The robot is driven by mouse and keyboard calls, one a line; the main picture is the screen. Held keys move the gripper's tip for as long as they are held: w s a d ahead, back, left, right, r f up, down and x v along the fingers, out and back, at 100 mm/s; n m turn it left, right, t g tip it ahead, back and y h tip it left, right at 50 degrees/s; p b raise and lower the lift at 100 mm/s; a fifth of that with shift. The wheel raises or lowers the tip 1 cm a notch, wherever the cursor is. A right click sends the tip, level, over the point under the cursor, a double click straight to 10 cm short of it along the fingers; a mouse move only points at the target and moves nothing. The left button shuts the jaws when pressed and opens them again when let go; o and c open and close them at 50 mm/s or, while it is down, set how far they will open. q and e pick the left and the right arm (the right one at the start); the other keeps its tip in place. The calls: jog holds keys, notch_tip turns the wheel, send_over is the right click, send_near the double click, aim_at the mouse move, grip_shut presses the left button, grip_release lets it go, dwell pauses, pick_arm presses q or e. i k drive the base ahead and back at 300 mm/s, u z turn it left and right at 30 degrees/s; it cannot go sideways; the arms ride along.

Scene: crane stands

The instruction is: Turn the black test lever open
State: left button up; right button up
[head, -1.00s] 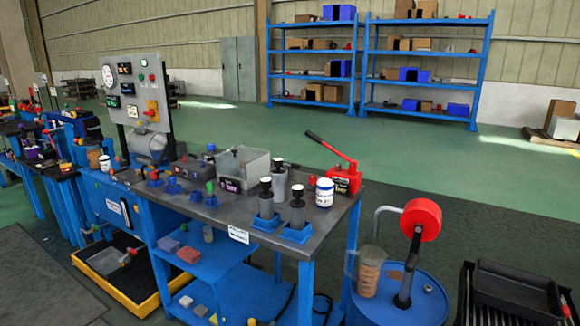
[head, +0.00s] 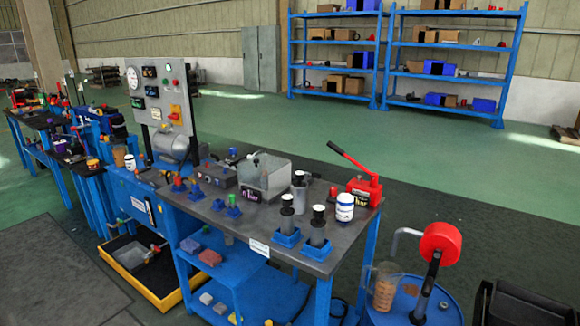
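I cannot pick out the black test lever with certainty at this size. Small dark and red-tipped parts stand by the block, too small to tell apart. An upright grey panel (head: 156,98) with gauges, displays and buttons rises behind the bench's left part. Neither of my grippers is in view.
A blue drum (head: 440,305) with a red-headed pump stands at right. A yellow-edged tray (head: 169,299) lies on the floor.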

aim_at(314, 175)
jog(key=u, duration=0.8)
jog(key=i, duration=0.8)
jog(key=u, duration=0.4)
jog(key=i, duration=0.85)
jog(key=z, duration=0.5)
